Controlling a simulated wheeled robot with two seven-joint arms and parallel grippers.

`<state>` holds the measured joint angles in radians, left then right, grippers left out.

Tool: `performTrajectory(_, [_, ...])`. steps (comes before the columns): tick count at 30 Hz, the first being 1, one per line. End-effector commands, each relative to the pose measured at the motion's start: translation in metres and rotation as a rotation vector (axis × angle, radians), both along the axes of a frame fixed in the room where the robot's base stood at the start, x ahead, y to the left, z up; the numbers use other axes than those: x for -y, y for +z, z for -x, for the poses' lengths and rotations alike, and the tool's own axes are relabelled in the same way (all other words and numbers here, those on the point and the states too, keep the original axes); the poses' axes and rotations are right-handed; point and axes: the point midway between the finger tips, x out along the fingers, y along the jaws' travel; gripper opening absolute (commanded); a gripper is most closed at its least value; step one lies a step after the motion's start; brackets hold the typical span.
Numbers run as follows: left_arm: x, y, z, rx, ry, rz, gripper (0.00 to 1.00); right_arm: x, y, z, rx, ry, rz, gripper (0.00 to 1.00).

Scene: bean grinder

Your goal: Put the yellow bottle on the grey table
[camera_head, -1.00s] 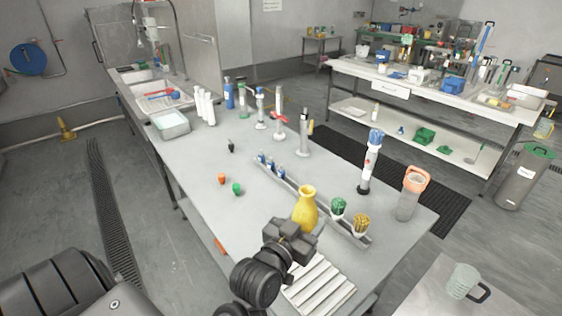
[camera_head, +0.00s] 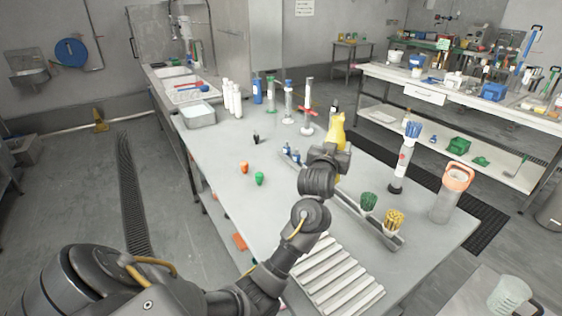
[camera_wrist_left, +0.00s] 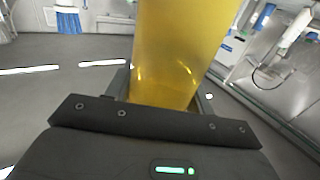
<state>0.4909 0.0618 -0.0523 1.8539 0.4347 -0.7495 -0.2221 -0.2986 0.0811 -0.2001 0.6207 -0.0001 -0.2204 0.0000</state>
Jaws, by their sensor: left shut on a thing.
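The yellow bottle (camera_head: 337,132) is in my left gripper (camera_head: 333,152), whose arm reaches in from the lower left. The gripper is shut on the bottle's lower part, and the bottle looks upright and raised over the long grey-topped table (camera_head: 213,150). In the left wrist view the bottle (camera_wrist_left: 180,50) stands between the fingers and fills the middle. A second grey surface (camera_head: 455,295) shows at the lower right with a clear jug (camera_head: 509,295) on it. My right gripper does not show.
On the long table are a brush rack (camera_head: 350,205), a slatted white tray (camera_head: 335,275), an orange-topped container (camera_head: 452,192), a blue-topped bottle (camera_head: 404,160), small orange (camera_head: 244,167) and green (camera_head: 259,179) pieces. The table's left middle is mostly clear.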

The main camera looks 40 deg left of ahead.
Motion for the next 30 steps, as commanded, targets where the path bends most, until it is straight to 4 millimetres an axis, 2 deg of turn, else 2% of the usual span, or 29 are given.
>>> performTrajectory(4, [-0.022,-0.008,0.016,0.000,0.004,-0.006,0.22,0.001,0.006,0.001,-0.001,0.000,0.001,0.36])
performTrajectory(11, [-0.070,-0.034,0.053,-0.002,0.003,-0.007,0.22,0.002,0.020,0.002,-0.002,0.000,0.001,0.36])
performTrajectory(15, [-0.087,-0.062,0.067,-0.002,0.001,-0.004,0.22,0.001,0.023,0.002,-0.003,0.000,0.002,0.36])
performTrajectory(20, [-0.100,-0.081,0.075,0.000,0.000,-0.002,0.22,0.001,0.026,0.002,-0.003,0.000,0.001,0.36])
performTrajectory(30, [-0.109,-0.095,0.082,0.000,0.001,-0.002,0.22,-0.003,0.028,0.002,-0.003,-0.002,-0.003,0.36])
